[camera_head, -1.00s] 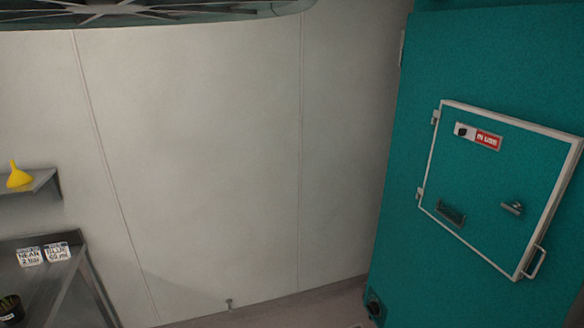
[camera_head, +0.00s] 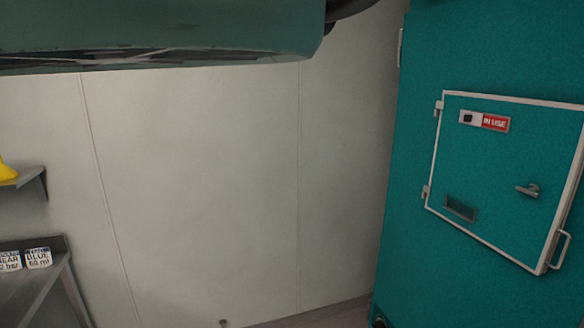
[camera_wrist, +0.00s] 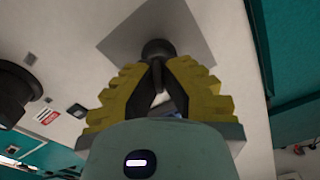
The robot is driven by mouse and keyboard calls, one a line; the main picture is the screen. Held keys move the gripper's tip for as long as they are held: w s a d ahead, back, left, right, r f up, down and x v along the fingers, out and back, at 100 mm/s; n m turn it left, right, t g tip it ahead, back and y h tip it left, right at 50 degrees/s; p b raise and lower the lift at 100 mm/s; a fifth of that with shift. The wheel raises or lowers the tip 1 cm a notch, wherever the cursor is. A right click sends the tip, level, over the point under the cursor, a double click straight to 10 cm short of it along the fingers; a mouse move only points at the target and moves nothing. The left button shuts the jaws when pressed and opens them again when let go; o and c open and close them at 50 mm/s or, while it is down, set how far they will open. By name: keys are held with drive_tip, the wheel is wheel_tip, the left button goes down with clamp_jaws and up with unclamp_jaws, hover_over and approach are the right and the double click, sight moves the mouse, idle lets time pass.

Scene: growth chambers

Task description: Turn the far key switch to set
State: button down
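In the head view a small black key switch (camera_head: 468,118) sits beside a red IN USE label (camera_head: 496,123) on the teal chamber's door (camera_head: 510,160). I cannot tell whether this is the far one. In the wrist view my gripper (camera_wrist: 158,72) has yellow fingers with dark pads. Their tips appear to meet, with a gap lower down between them. A dark round knob (camera_wrist: 157,48) on a grey square plate (camera_wrist: 186,30) lies right beyond the tips. I cannot tell whether they touch it. My gripper is not seen in the head view.
The door has a handle (camera_head: 528,190) and a bar pull (camera_head: 559,249). A bench (camera_head: 45,290) with two label cards stands at left, under a shelf with a yellow funnel (camera_head: 6,172). In the wrist view a red label (camera_wrist: 47,117) and dark square (camera_wrist: 77,109) sit on a pale surface.

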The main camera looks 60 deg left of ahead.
drive_tip(key=shift+f+m, duration=0.15)
drive_tip(key=shift+m, duration=0.25)
drive_tip(key=c, duration=1.1)
unclamp_jaws()
drive_tip(key=shift+c, duration=0.2)
wheel_tip(320, 180, up, 10)
drive_tip(key=shift+r, duration=0.1)
